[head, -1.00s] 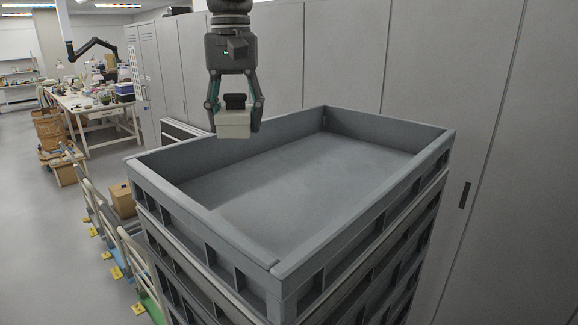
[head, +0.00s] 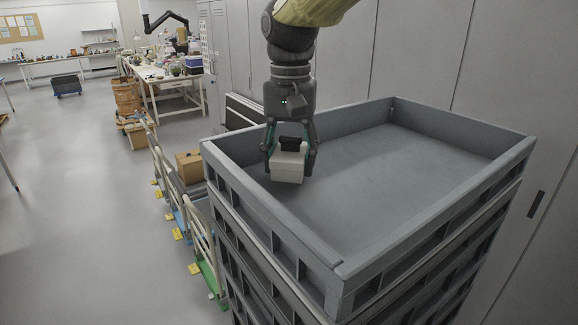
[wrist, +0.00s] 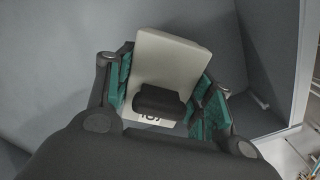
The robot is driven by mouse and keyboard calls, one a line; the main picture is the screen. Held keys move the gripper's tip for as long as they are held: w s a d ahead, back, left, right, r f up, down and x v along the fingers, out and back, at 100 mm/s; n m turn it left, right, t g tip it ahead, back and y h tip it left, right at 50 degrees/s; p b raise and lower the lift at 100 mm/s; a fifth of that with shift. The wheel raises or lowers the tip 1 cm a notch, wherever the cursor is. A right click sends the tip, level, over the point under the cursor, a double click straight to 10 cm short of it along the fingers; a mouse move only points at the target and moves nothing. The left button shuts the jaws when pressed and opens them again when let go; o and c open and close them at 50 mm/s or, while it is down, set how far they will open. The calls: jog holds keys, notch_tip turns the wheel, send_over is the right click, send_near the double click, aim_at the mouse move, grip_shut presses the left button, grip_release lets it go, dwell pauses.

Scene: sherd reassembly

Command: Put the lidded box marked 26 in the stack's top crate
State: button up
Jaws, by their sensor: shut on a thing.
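A small off-white lidded box (head: 288,164) with a dark handle on top is held in my gripper (head: 290,157). It also shows in the wrist view (wrist: 172,65), between the green-padded fingers, with a partly hidden dark marking that I cannot read. My gripper is shut on the box. The stack's top crate (head: 440,225) is grey, open-topped and its visible floor is bare. The box hangs over the left part of this crate, apart from its floor; whether it is below the rim I cannot tell.
Grey cabinets (head: 420,50) stand close behind the crate stack. Railed trolleys (head: 203,245) and a cardboard box (head: 190,167) are left of the stack. A cluttered workbench (head: 165,80) stands farther back. The floor at left is largely clear.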

aim_at(290, 136)
notch_tip(290, 136, down, 2)
jog(key=shift+f+p, duration=0.1)
jog(key=shift+p, duration=0.25)
jog(key=shift+a+f, duration=0.1)
jog(key=shift+f, duration=0.2)
jog(key=shift+s, duration=0.1)
jog(key=o, duration=1.1)
jog(key=shift+f, duration=0.15)
notch_tip(290, 136, up, 12)
jog(key=b, duration=0.3)
jog(key=shift+r, duration=0.2)
